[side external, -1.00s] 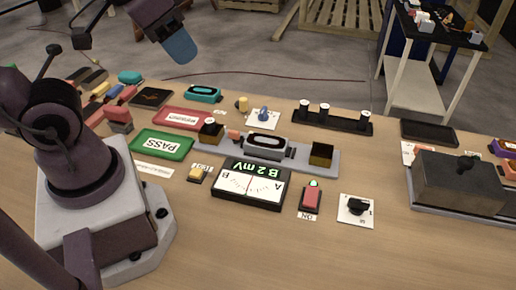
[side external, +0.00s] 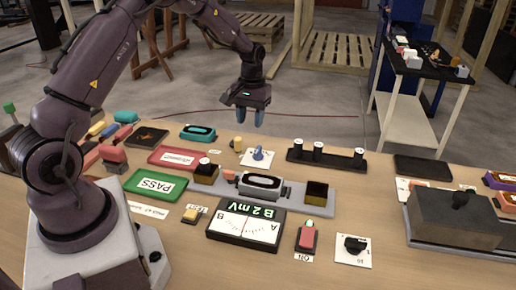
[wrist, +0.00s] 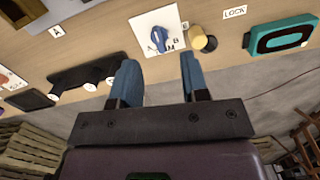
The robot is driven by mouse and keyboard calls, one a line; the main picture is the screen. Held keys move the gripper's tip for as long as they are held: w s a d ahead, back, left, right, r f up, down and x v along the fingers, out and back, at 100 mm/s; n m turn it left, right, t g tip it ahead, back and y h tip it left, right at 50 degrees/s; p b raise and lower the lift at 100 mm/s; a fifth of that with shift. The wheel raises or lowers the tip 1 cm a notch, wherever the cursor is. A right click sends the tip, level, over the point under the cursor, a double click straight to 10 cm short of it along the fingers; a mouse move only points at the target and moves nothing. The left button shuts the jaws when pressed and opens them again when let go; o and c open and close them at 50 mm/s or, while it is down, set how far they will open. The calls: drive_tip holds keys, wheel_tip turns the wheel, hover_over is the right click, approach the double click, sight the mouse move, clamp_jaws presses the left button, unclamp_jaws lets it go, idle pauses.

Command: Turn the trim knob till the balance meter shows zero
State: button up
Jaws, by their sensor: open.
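The balance meter (side external: 246,221) lies near the bench front; its display reads "B 2 mV" and its white dial has ends A and B. A blue pointer knob (side external: 258,154) stands on a white plate towards the back; in the wrist view the blue knob (wrist: 159,40) has letters around it, partly hidden. A black knob (side external: 355,244) sits on another white plate at front right. I cannot read which is the trim knob. My gripper (side external: 248,119) is open and empty, pointing down above the blue knob's area. In the wrist view my gripper's fingers (wrist: 157,68) are apart, below the blue knob.
A yellow-topped post (side external: 237,145) stands just left of the blue knob. A black rack with several posts (side external: 328,162) is to its right. A grey rail (side external: 312,204) with a detector lies in front. A lit red switch (side external: 307,236) is right of the meter.

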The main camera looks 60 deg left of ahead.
sight(258, 149)
drive_tip(key=shift+n+t, duration=0.4)
drive_tip(key=shift+n, duration=0.3)
drive_tip(key=w+f, duration=0.1)
drive_tip(key=f, duration=0.3)
drive_tip(key=w+a+f, duration=0.1)
drive_tip(key=f, duration=0.3)
drive_tip(key=w+f, duration=0.1)
drive_tip(key=f, duration=0.3)
drive_tip(key=shift+w+a+f, duration=0.15)
drive_tip(key=shift+a+f, duration=0.1)
drive_tip(key=shift+a, duration=0.1)
drive_tip(key=shift+c, duration=0.4)
clamp_jaws()
